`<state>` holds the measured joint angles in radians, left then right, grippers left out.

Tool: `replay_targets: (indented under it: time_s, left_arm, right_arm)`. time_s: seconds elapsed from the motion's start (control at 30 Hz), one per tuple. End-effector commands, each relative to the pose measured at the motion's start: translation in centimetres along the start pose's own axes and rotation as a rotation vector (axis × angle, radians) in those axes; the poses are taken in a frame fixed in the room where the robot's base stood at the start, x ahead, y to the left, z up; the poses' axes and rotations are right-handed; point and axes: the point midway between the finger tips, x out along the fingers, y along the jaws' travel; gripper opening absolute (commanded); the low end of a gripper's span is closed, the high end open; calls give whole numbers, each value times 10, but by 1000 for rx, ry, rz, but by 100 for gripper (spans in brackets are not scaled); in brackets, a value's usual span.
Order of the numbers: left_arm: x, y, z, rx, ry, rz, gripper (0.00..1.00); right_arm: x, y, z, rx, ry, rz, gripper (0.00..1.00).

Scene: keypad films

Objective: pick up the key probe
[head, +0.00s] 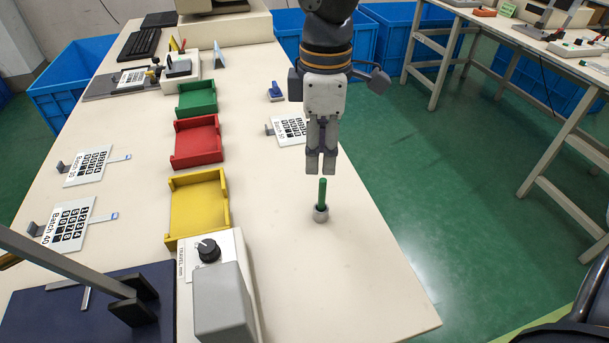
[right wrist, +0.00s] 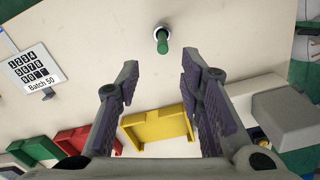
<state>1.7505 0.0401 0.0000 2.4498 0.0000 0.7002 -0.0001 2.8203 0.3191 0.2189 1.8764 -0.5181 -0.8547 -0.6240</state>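The key probe (head: 322,192) is a thin green stick standing upright in a small round grey holder (head: 321,214) on the bench. In the right wrist view the probe (right wrist: 162,44) shows almost end-on, beyond the fingertips. My right gripper (head: 321,166) points down just above and behind the probe in the head view, apart from it. The right wrist view shows the gripper (right wrist: 158,68) open, with nothing between its fingers. My left gripper is not seen.
Yellow (head: 199,205), red (head: 197,142) and green (head: 197,98) trays stand in a row left of the probe. A grey device with a knob (head: 208,250) stands at the front. A Batch 50 keypad film (head: 287,130) lies behind the gripper. The bench right of the probe is clear.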

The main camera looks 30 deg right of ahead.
Motion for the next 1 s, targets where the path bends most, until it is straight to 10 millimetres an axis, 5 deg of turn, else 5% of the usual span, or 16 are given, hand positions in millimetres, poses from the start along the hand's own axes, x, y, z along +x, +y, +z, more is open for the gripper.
replay_targets:
  time_s: [0.1, 0.5, 0.8, 1.0]
  left_arm:
    - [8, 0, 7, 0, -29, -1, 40]
    - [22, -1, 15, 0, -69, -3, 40]
    - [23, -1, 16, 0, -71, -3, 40]
    - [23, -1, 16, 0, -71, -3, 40]
  right_arm:
    - [35, -1, 1, -1, -9, -14, 34]
    - [101, 3, 2, 0, -7, -10, 34]
    - [110, 4, 1, 0, 0, -1, 34]
    - [110, 4, 1, 0, -1, -1, 0]
